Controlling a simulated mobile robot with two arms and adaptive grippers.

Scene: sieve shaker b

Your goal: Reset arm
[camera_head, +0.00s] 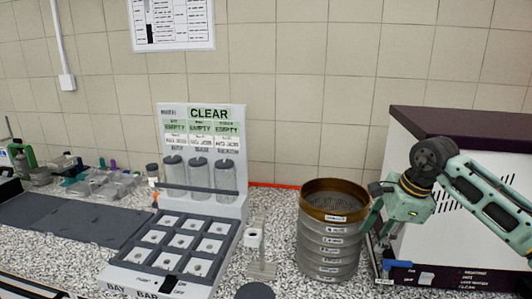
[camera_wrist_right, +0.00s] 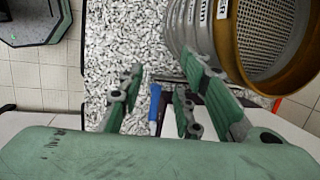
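My right gripper (camera_head: 380,232) hangs fingers-down at the right, beside the sieve stack and in front of the white machine. In the right wrist view its fingers (camera_wrist_right: 163,105) are spread apart with nothing held between them. A blue lever (camera_head: 398,264) on the front of the machine lies below the gripper. It also shows between the fingers in the wrist view (camera_wrist_right: 154,103). The sieve stack (camera_head: 328,249), grey rings with a brass top sieve (camera_head: 335,197), stands just left of the gripper. I cannot tell whether a finger touches it. My left gripper is not in view.
The white machine (camera_head: 455,235) with a dark top fills the right side. A rack (camera_head: 215,205) with three clear cylinders and a "CLEAR" sign stands mid-counter. A small stand (camera_head: 262,268) is between rack and sieves. A dark mat (camera_head: 70,222) and small lab items lie left.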

